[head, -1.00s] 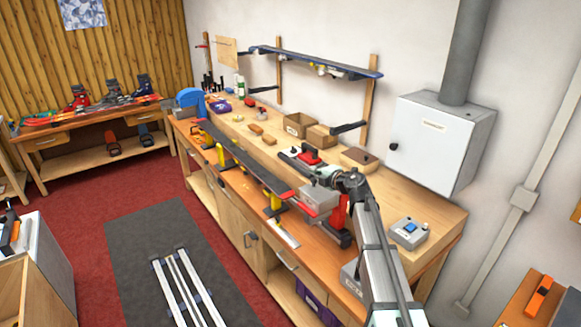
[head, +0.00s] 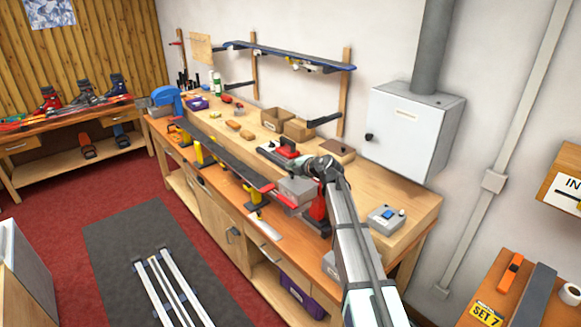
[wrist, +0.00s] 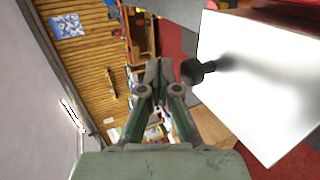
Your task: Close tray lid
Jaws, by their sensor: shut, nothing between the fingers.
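My gripper (head: 265,149) is over the right part of the bench, its arm reaching in from the lower right. Its fingers (wrist: 158,70) are together and empty in the wrist view. A grey box (head: 297,189) stands near the bench front, just below my gripper. A low brown box (head: 335,150) with a dark knob on top lies behind my wrist. I cannot tell for sure which is the tray with the lid. In the wrist view a pale box face (wrist: 265,80) with a black knob (wrist: 197,70) is right of the fingers, apparently apart from them.
A red tool (head: 286,150) is close behind my gripper. Open cardboard boxes (head: 277,119) stand farther back. A grey control box (head: 386,219) is at the right. A white cabinet (head: 414,130) hangs on the wall. A long ski (head: 225,152) lies along the bench front.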

